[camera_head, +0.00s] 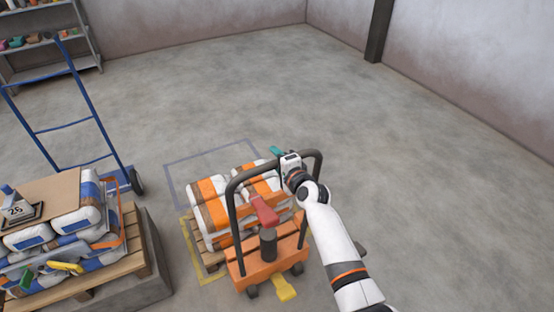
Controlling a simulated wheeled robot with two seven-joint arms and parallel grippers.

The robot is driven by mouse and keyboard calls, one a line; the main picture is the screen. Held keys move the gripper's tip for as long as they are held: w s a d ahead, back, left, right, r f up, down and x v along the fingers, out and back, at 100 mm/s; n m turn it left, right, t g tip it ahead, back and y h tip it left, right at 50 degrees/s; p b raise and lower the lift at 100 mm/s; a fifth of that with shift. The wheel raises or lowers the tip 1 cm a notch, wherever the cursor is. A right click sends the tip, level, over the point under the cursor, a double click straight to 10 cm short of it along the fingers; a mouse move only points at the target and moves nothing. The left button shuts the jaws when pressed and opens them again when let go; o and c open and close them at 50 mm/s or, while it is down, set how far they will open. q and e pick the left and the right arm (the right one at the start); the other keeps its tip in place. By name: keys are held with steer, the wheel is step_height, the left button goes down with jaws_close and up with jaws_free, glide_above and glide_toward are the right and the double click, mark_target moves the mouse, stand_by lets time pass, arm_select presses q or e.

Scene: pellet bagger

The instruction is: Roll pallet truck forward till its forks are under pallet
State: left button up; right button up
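The orange pallet truck (262,270) stands at the lower middle of the head view, with a black loop handle (233,212) rising from it. The wooden pallet (207,254) lies just beyond the truck, loaded with white and orange bags (208,190). The truck's body is close against the pallet's near side. The forks are hidden, so I cannot tell how far under the pallet they reach. My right gripper (284,159) is at the top bar of the handle, on its right part. Its fingers are mostly hidden, so its grip is unclear. My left gripper is out of view.
A floor outline (168,175), grey and yellow, surrounds the pallet area. At left, a raised platform (155,285) bears another pallet of bags, with a blue hand truck (88,105) behind it. Shelving (90,45) stands at the back left. The floor at right is clear.

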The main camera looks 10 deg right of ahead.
steer(key=v, duration=1.2)
steer(key=s+d+f+n+g+h, duration=0.15)
steer(key=s+f, duration=0.35)
steer(key=f, duration=0.6)
steer(key=s+f+n+g+h, duration=0.1)
steer(key=s+f+n+g, duration=0.3)
steer(key=f, duration=0.7)
steer(key=s+d+f+n+g+h, duration=0.1)
steer(key=s+f+n+g, duration=0.1)
steer(key=s+f, duration=0.7)
steer(key=s+d+f+n+g, duration=0.2)
steer(key=s+f, duration=0.4)
steer(key=s, duration=0.4)
steer(key=s+d+f+n+g+h, duration=0.1)
steer(key=s+d+f+n+g, duration=0.1)
steer(key=s+f, duration=0.4)
steer(key=s+d+f+n+g+h, duration=0.1)
steer(key=s+d+f+n, duration=0.3)
steer(key=s, duration=1.2)
step_height(320, 180, down, 3)
steer(key=shift+s+d+n+g, duration=0.25)
steer(key=shift+n+g, duration=0.3)
steer(key=shift+g, duration=0.1)
